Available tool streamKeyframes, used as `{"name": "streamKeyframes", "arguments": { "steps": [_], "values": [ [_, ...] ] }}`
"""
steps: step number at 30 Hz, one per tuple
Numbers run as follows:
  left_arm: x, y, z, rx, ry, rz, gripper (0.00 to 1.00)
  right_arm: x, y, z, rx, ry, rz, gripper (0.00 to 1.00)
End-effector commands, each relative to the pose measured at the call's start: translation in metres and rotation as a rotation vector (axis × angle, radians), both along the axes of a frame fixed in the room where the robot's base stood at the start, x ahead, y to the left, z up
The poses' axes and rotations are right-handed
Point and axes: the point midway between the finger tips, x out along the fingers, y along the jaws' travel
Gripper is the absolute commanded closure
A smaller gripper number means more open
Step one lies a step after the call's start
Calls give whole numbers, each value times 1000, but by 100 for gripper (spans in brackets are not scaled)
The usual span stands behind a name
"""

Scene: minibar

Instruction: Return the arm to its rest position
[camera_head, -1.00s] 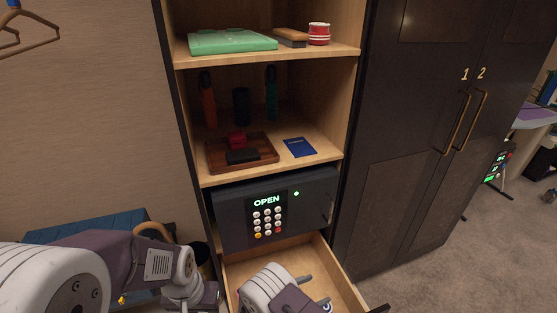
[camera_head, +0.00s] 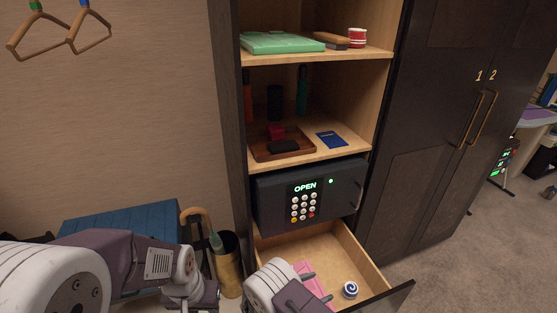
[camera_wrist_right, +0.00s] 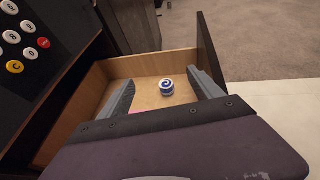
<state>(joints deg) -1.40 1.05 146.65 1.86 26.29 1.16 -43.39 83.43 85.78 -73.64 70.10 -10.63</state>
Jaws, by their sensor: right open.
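My right gripper (camera_head: 319,286) is open and empty, over the left part of the open drawer (camera_head: 357,256) in the head view. In the right wrist view its two fingers (camera_wrist_right: 160,86) are spread, with a blue-and-white round item (camera_wrist_right: 167,87) visible between and beyond them. That item also shows in the head view (camera_head: 350,290), lying in the drawer apart from the fingers. My left arm comes in from the left, and its gripper (camera_head: 205,296) is at the bottom edge, too cut off to tell its state.
A pink item (camera_head: 308,278) lies in the drawer, partly behind my right gripper. The safe (camera_head: 342,196) above reads OPEN. Shelves (camera_head: 350,152) hold a wooden tray and blue booklet. A blue bench (camera_head: 120,220) and a bin (camera_head: 230,262) stand left.

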Motion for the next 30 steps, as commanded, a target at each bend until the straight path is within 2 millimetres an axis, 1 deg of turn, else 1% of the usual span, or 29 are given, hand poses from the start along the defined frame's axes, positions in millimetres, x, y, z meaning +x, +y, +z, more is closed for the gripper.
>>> {"name": "streamKeyframes", "arguments": {
  "steps": [1, 5, 8, 9, 11, 12, 14, 15, 17, 19, 20, 21, 23, 24, 26, 27, 30],
  "values": [
    [0, 0, -15, 0, 1, 0, 64, 8, -3, -6, 19, -21, -23, 25],
    [0, 0, -32, 0, 1, 0, 64, 29, -11, 4, 68, -79, -80, 25],
    [0, -1, -47, 0, 1, 0, 64, 43, -22, 15, 102, -123, -128, 25],
    [0, -1, -54, 0, 1, 0, 64, 46, -29, 20, 115, -139, -156, 25],
    [0, -1, -64, 0, 1, 0, 64, 49, -41, 27, 139, -166, -205, 25],
    [0, -1, -72, 0, 1, 0, 64, 50, -50, 32, 156, -182, -242, 25],
    [0, -1, -84, 0, 1, 0, 64, 48, -65, 38, 188, -205, -306, 25],
    [0, -1, -93, 0, 1, 0, 64, 44, -76, 41, 215, -219, -356, 25],
    [0, -1, -108, 0, 1, 0, 64, 35, -93, 43, 264, -242, -439, 25],
    [1, -1, -128, 0, 1, 0, 64, 17, -113, 43, 342, -274, -559, 25],
    [1, -1, -137, 0, 1, 0, 64, 7, -122, 41, 381, -288, -620, 25],
    [1, -1, -150, 0, 1, 0, 64, -9, -132, 38, 443, -311, -705, 25],
    [1, -2, -166, 0, 1, 0, 64, -35, -141, 32, 543, -348, -832, 25],
    [1, -2, -175, 0, 1, 0, 64, -52, -144, 28, 608, -373, -911, 25],
    [1, -2, -185, 0, 1, 0, 64, -74, -143, 22, 698, -408, -1017, 25],
    [1, -2, -191, 0, 1, 0, 64, -87, -141, 18, 755, -432, -1081, 25],
    [1, -2, -203, 0, 1, 0, 64, -114, -130, 6, 893, -493, -1229, 25]
  ]
}}
